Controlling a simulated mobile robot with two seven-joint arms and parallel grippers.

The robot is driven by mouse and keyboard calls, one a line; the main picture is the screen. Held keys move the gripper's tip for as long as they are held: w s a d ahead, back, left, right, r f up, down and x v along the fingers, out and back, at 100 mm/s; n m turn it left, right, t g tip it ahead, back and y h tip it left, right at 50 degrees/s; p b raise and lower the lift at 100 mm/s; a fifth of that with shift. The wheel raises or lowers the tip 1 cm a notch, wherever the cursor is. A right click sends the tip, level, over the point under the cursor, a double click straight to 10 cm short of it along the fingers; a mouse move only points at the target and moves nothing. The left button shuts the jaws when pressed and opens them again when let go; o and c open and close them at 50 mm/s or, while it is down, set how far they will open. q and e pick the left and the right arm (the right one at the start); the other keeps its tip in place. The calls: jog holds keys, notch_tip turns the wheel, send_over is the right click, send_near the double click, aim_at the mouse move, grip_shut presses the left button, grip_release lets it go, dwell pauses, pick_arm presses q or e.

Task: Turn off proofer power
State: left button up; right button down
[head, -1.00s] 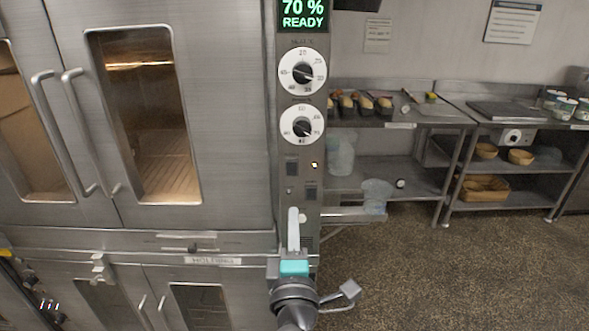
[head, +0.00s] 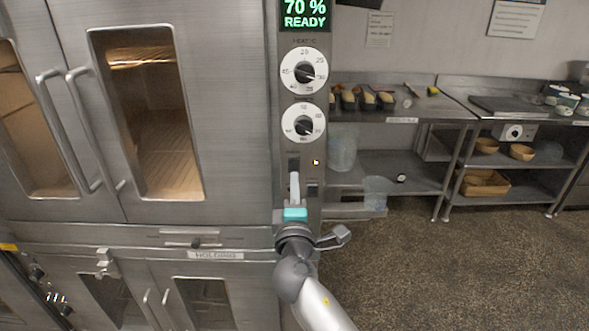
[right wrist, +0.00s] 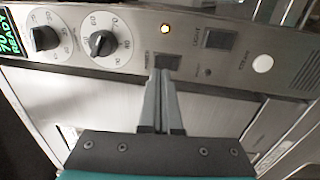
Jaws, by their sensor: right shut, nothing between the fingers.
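The proofer (head: 235,120) is a tall steel cabinet with a narrow control panel on its right edge. The dark power switch (head: 293,163) sits below two dials; it also shows in the right wrist view (right wrist: 168,61), beside the label POWER. My left gripper is out of view.
The green display (head: 305,15) reads 70 % READY. A second switch, labelled LIGHT (right wrist: 218,39), is close by. The upper dial (head: 304,71) and lower dial (head: 304,125) are above. A steel table (head: 400,112) with loaf tins stands right; the floor before it is clear.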

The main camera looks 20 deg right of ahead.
aim_at(295, 163)
jog(key=shift+x, duration=2.1)
